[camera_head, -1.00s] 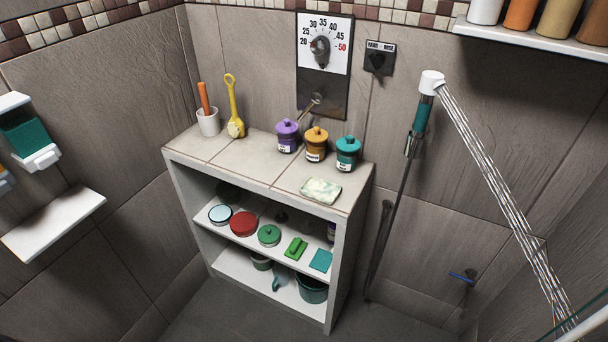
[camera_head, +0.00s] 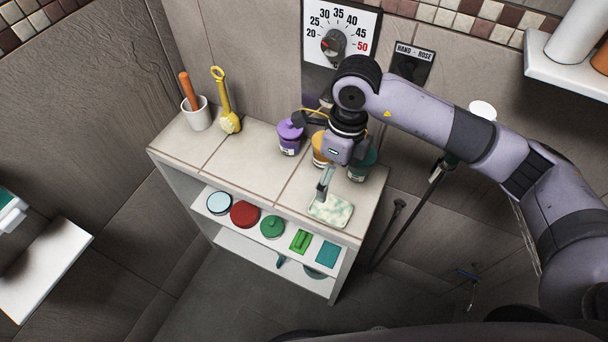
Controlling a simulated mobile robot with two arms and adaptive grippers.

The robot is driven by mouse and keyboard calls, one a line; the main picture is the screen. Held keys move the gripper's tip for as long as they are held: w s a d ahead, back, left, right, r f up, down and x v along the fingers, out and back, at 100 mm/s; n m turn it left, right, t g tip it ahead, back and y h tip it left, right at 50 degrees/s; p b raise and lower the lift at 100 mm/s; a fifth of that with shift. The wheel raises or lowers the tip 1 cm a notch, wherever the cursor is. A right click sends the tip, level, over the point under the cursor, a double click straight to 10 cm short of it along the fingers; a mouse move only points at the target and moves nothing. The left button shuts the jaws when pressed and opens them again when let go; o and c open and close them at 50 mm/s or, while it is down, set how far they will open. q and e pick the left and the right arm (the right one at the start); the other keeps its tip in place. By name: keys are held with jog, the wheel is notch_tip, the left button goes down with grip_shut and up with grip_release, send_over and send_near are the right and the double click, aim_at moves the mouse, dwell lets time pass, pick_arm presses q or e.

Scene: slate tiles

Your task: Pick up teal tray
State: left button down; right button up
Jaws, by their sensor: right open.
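A flat teal square (camera_head: 327,252), which looks like the teal tray, lies at the right end of the upper shelf inside the white shelf unit. It is below the tiled top and its far edge is close under the overhang. My right gripper (camera_head: 323,190) is open and points down over the unit's top, above and behind the teal square. Its fingers are just over or beside a pale green marbled slab (camera_head: 331,210); I cannot tell whether they touch it. My left gripper is not in view.
A green block (camera_head: 301,241), green lid (camera_head: 272,227), red lid (camera_head: 244,214) and pale blue disc (camera_head: 219,203) line the same shelf. A purple jar (camera_head: 290,137) and two more jars stand behind my gripper. The floor (camera_head: 230,305) in front is clear.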

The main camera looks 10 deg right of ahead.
jog(key=d+h, duration=0.1)
jog(key=b, duration=0.6)
send_over(331, 210)
jog(key=s, duration=0.1)
jog(key=shift+t, duration=0.3)
notch_tip(331, 210, down, 11)
jog(key=shift+f, duration=0.1)
jog(key=f+b, duration=0.1)
jog(key=f, duration=0.1)
jog(key=w+f+b, duration=0.1)
jog(key=f+b, duration=0.1)
jog(key=f, duration=0.1)
jog(key=shift+c, duration=0.5)
jog(key=c, duration=1.1)
jog(key=shift+r, duration=0.1)
